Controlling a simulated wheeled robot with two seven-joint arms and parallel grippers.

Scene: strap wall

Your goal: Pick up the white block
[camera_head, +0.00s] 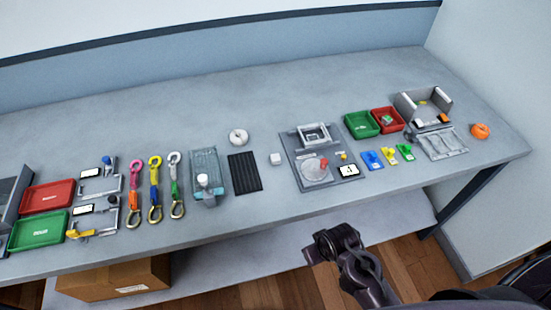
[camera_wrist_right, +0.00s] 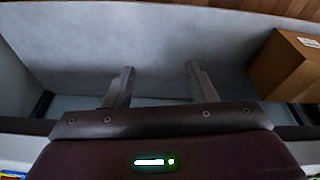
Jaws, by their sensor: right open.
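The white block (camera_head: 275,158) is a small pale cube on the grey table in the head view. It sits between the black ribbed mat and the grey station plate, with bare table around it. My right gripper (camera_head: 325,246) is below the table's front edge, to the lower right of the block and well apart from it. In the right wrist view my right gripper (camera_wrist_right: 160,70) shows two spread fingers with nothing between them. The block is not visible in the wrist view. My left gripper is in neither view.
The black mat (camera_head: 245,173) lies left of the block and the station plate (camera_head: 299,179) right of it. A white ring (camera_head: 238,131) lies behind. Straps and trays fill the left side. A cardboard box (camera_head: 112,280) stands under the table; it also shows in the wrist view (camera_wrist_right: 287,66).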

